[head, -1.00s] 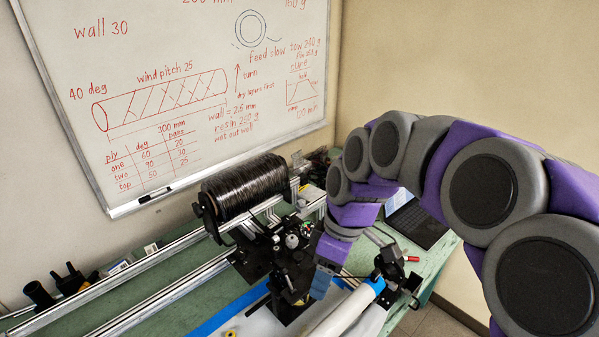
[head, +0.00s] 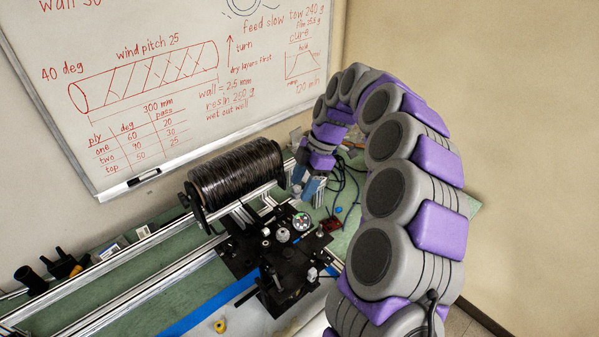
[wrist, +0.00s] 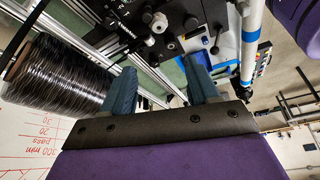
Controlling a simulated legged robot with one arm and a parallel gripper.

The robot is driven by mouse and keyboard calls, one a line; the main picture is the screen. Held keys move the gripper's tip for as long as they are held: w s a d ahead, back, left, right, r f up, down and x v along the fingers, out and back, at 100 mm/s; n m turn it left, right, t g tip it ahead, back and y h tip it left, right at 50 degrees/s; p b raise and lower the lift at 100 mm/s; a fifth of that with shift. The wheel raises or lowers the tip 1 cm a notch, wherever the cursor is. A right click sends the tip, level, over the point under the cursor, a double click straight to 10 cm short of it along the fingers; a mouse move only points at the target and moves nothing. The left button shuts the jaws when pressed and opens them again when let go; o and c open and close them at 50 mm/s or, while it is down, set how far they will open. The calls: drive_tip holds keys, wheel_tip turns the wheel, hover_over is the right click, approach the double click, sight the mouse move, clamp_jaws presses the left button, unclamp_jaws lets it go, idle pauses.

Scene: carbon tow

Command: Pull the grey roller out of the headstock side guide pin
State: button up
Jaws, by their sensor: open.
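Several small grey rollers and knobs sit on the black guide plate (head: 235,255). One grey roller (head: 283,235) stands near its middle. In the wrist view a pale grey roller (wrist: 159,22) shows on the same black plate at the top. I cannot tell which one is on the headstock side guide pin, and the pins are hard to make out. My gripper (head: 307,184) is beyond the plate, right of the spool, with its blue fingers pointing down. In the wrist view my gripper (wrist: 163,72) has its fingers apart with nothing between them, clear of the rollers.
A spool of black tow (head: 238,174) stands left of my gripper, close to it. Aluminium rails (head: 130,272) run along the green bench. Cables (head: 345,185) lie at the bench's back right. A whiteboard (head: 180,90) is on the wall behind.

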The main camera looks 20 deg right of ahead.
sight(281, 232)
drive_tip(key=x, duration=1.6)
drive_tip(key=shift+f+b, duration=0.15)
drive_tip(key=shift+b, duration=0.15)
drive_tip(key=shift+w+f, duration=0.1)
drive_tip(key=shift+f, duration=0.4)
drive_tip(key=shift+c, duration=0.2)
clamp_jaws()
drive_tip(key=shift+r, duration=0.1)
drive_tip(key=shift+r, duration=0.2)
drive_tip(key=shift+r, duration=1.95)
